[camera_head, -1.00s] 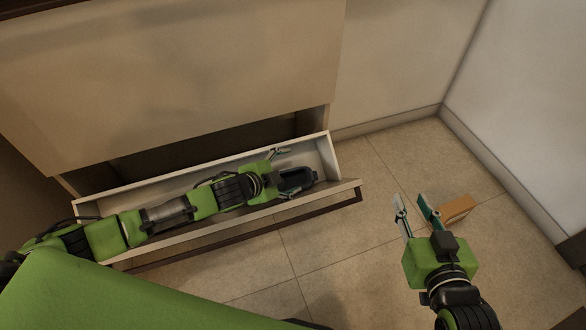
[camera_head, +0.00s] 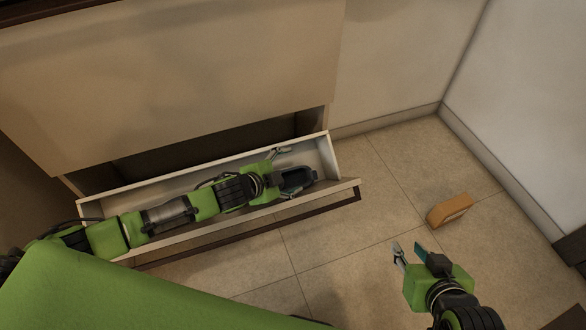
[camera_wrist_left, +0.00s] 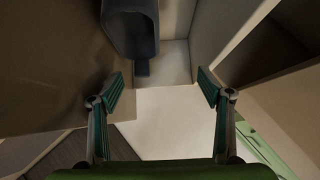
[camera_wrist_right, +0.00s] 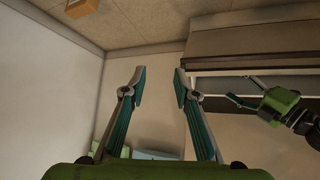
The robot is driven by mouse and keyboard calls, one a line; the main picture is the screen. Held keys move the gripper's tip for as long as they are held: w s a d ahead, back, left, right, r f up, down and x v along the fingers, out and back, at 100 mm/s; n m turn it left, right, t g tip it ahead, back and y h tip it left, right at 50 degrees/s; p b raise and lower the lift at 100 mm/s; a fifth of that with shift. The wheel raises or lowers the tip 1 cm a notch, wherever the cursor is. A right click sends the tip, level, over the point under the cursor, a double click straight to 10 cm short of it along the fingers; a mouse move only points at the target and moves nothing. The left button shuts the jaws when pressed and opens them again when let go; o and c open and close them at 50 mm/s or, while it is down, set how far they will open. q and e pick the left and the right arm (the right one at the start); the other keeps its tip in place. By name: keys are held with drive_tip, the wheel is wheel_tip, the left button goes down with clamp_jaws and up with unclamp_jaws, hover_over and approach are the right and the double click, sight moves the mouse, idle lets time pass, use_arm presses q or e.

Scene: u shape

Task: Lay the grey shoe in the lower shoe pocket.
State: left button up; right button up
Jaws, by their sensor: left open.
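The lower shoe pocket (camera_head: 345,186) is tilted open at the bottom of the cabinet. The dark grey shoe (camera_head: 297,179) lies inside it near its right end. My left gripper (camera_head: 287,172) is open over the pocket, with its fingers apart near the shoe, and partly hides it. In the left wrist view the shoe (camera_wrist_left: 132,30) shows at the top, beyond the open fingers (camera_wrist_left: 160,88) and not between them. My right gripper (camera_head: 409,250) is open and empty above the floor on the right; its spread fingers also show in the right wrist view (camera_wrist_right: 160,78).
An orange-brown box (camera_head: 450,209) is on the tiled floor near the right wall (camera_head: 530,100). The cabinet's upper front panel (camera_head: 190,75) is closed above the pocket. Floor tiles (camera_head: 330,240) between pocket and right gripper are clear.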

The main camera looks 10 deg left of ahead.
use_arm(q)
drive_tip(key=r+p, duration=0.1)
drive_tip(key=s+d+r+p, duration=0.1)
drive_tip(key=p, duration=0.1)
drive_tip(key=s+r+p, duration=0.1)
drive_tip(key=shift+s+d+r, duration=0.2)
drive_tip(key=shift+d+r, duration=0.1)
use_arm(e)
drive_tip(key=s+d+f+g, duration=0.1)
drive_tip(key=s+f+g, duration=0.1)
drive_tip(key=s, duration=0.3)
drive_tip(key=s+d+f+g+h, duration=0.1)
drive_tip(key=s+d+f+g, duration=0.1)
drive_tip(key=s, duration=0.3)
drive_tip(key=shift+s+d+f+g, duration=0.15)
drive_tip(key=shift+f+g, duration=0.1)
drive_tip(key=shift+g, duration=0.55)
use_arm(q)
drive_tip(key=shift+p, duration=0.3)
